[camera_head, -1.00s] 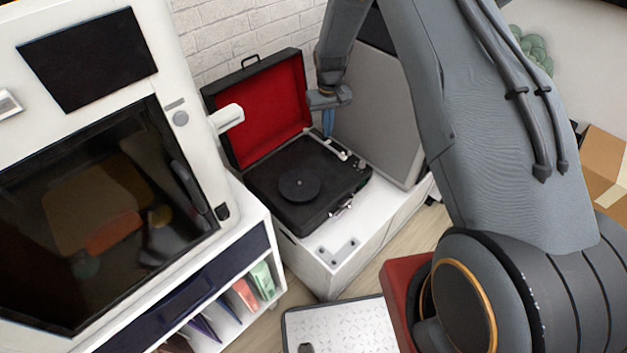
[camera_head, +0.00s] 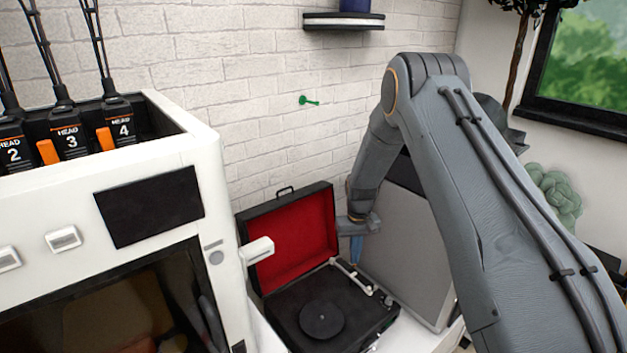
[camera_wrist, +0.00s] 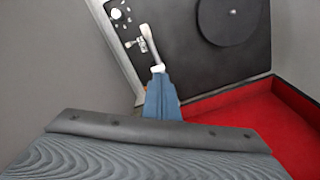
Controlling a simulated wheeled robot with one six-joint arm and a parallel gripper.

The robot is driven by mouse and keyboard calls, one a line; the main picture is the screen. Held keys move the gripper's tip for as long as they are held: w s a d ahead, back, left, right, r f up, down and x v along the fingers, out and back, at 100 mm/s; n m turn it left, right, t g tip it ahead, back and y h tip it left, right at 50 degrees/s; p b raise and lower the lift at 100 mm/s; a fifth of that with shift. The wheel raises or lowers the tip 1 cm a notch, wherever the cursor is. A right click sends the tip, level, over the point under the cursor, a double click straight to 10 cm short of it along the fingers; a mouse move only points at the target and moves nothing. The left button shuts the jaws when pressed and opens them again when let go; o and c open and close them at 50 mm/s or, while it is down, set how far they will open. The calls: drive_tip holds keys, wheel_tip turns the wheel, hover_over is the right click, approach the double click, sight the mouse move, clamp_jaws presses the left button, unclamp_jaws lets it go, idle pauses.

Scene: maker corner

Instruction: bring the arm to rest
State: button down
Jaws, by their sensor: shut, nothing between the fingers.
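My gripper (camera_head: 356,250) hangs at the end of my bent arm, above the back right part of an open record player (camera_head: 322,318). Its blue fingers (camera_wrist: 162,98) show in the wrist view, shut together with nothing between them. In that view the fingertips lie over the white tonearm (camera_wrist: 150,45) end; I cannot tell whether they touch it. The record player's red-lined lid (camera_head: 293,235) stands open behind and to the left of my gripper. The dark platter (camera_wrist: 228,20) is bare in the wrist view.
A large white machine (camera_head: 221,190) stands at the left, with black heads (camera_head: 68,140) on top. A grey panel (camera_head: 408,235) stands close to the right of my gripper. A wall shelf (camera_head: 343,21) and a green hook (camera_head: 309,101) are above. A plant (camera_head: 557,195) is at the right.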

drive_tip(key=s+d+r, duration=0.2)
drive_tip(key=s+r, duration=1.2)
drive_tip(key=r, duration=0.2)
drive_tip(key=s+r, duration=0.3)
drive_tip(key=s, duration=0.6)
drive_tip(key=s+d+r+m, duration=0.1)
drive_tip(key=s+r, duration=0.2)
drive_tip(key=s, duration=0.7)
drive_tip(key=shift+s+t, duration=0.25)
drive_tip(key=shift+t, duration=0.15)
drive_tip(key=shift+d, duration=0.1)
